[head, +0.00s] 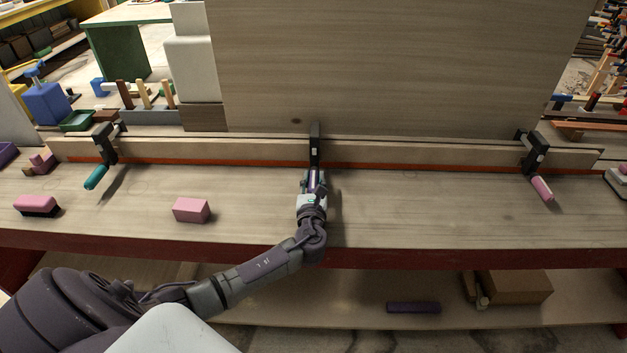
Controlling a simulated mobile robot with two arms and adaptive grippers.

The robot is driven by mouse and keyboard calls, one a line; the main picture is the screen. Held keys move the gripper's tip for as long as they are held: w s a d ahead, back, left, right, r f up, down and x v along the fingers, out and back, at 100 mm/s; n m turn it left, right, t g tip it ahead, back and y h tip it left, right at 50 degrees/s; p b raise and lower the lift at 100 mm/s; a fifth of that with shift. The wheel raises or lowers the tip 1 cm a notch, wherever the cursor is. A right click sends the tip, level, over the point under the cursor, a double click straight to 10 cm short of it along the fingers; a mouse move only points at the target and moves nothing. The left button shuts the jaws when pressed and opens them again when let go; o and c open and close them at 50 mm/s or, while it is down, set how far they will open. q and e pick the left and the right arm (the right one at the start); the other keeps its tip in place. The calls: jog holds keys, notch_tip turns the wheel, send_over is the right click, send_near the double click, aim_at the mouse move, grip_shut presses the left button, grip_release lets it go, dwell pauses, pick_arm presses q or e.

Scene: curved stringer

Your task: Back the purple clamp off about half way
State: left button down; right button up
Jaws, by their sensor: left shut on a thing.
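The purple clamp (315,147) sits at the middle of the long wooden strip (230,149), its dark body upright over the strip. Its purple handle points down toward me and is mostly hidden by my gripper. My left gripper (314,184) is shut on that handle, with a little purple showing between the fingers. A clamp with a teal handle (96,177) grips the strip at the left. A clamp with a pink handle (541,188) grips it at the right. My right gripper is not in view.
A pink block (191,210) lies on the bench (420,220) left of my gripper. A pink and dark brush-like block (36,205) lies further left. A tall wooden panel (400,65) stands behind the strip.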

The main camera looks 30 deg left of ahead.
pick_arm(q)
jog(key=shift+f+n, duration=0.1)
jog(key=shift+n, duration=0.2)
jog(key=shift+b, duration=0.3)
jog(key=n+b, duration=0.2)
jog(key=n, duration=0.2)
jog(key=shift+f+n, duration=0.1)
jog(key=shift+n, duration=0.2)
jog(key=n+b, duration=0.2)
jog(key=n, duration=0.1)
jog(key=shift+a+n, duration=0.1)
jog(key=shift+n, duration=0.2)
jog(key=n+b, duration=0.3)
jog(key=n, duration=0.2)
jog(key=shift+s+f+b, duration=0.1)
jog(key=shift+b, duration=0.25)
jog(key=shift+a+n+b, duration=0.1)
jog(key=shift+n+b, duration=0.8)
jog(key=shift+n, duration=1.1)
